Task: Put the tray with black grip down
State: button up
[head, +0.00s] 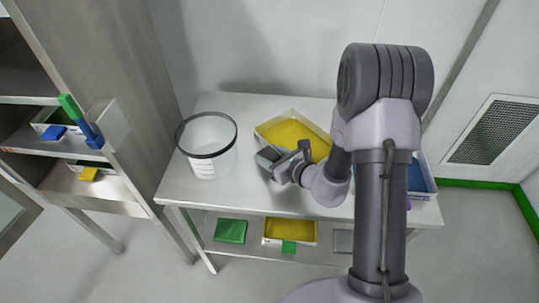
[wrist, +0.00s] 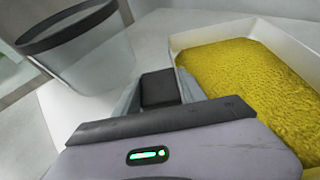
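A white tray (head: 262,129) filled with yellow granules lies at the back middle of the table; it also shows in the wrist view (wrist: 182,40). A black grip (wrist: 160,88) sits at the tray's near left side. My gripper (head: 279,158) is at that side, and its fingers (wrist: 160,92) flank the black grip closely and appear to touch it on both sides. The tray looks level, at or very near the table top; its underside is hidden. My arm hides the tray's right part in the head view.
A clear bucket with a dark rim (head: 208,146) stands left of the tray on the table (head: 200,199). A blue-filled tray (head: 421,179) is at the right, partly behind my arm. A lower shelf holds a yellow-filled tray (head: 290,231). A metal rack (head: 125,80) stands left.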

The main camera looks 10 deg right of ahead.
jog(key=o, duration=0.4)
jog(key=shift+o, duration=0.2)
jog(key=shift+r, duration=0.1)
